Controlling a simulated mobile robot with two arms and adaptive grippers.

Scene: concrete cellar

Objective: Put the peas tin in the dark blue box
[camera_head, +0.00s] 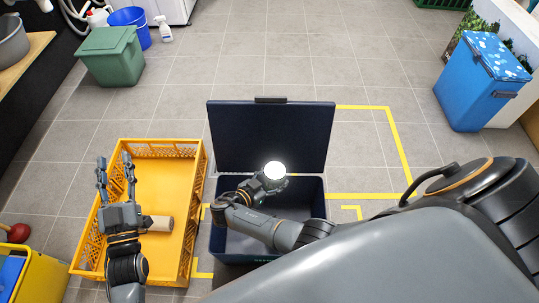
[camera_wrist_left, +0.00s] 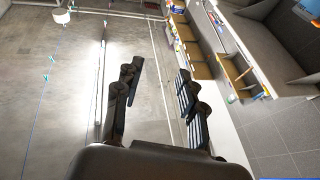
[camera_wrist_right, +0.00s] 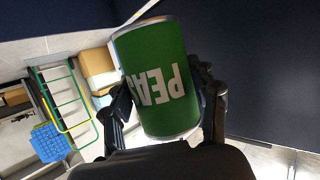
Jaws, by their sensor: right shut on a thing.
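The peas tin (camera_wrist_right: 160,80) is green with white "PEAS" lettering, upside down in the right wrist view. In the head view only its bright, pale end (camera_head: 275,171) shows clearly. My right gripper (camera_head: 266,183) is shut on the tin, with a finger on each side, and holds it over the opening of the dark blue box (camera_head: 312,232). The box's lid (camera_head: 268,135) stands open at the back. My arm hides part of the box's inside. My left gripper (camera_head: 115,165) is open and empty, fingers apart, above the yellow crate.
The yellow crate (camera_head: 200,180) stands left of the box and holds a tan cylinder (camera_head: 158,223). Yellow tape (camera_head: 395,140) marks the floor at right. A green bin (camera_head: 110,55) and a blue bin (camera_head: 470,85) stand farther back. The middle floor behind the lid is clear.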

